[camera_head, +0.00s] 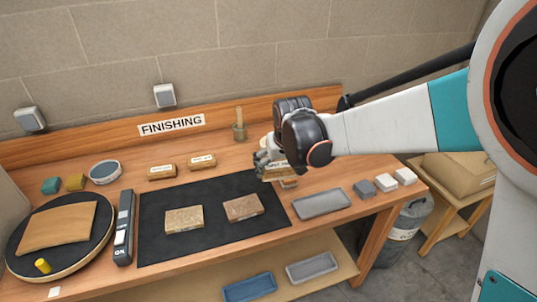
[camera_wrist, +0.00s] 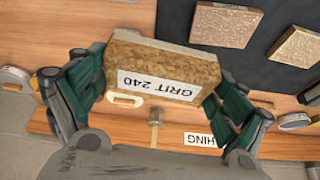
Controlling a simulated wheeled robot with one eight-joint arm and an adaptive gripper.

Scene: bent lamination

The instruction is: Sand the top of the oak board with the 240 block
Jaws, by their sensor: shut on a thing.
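My gripper (camera_head: 272,165) is shut on the 240 block, a cork-brown block with a pale layer along one edge, above the bench right of the black mat. In the wrist view the 240 block (camera_wrist: 165,75) sits between both fingers, its "GRIT 240" label upside down. A smooth, curved tan board (camera_head: 58,226) lies on a round black-topped turntable (camera_head: 20,268) at the left. Two flat, speckled brown pieces (camera_head: 184,220) (camera_head: 243,207) lie on the black mat (camera_head: 160,255). I cannot tell which of these is the oak board.
Two labelled blocks (camera_head: 161,172) (camera_head: 202,162) stand behind the mat. A brush pot (camera_head: 239,132) is at the back. A grey tray (camera_head: 321,204) and small blocks (camera_head: 385,182) are at the right.

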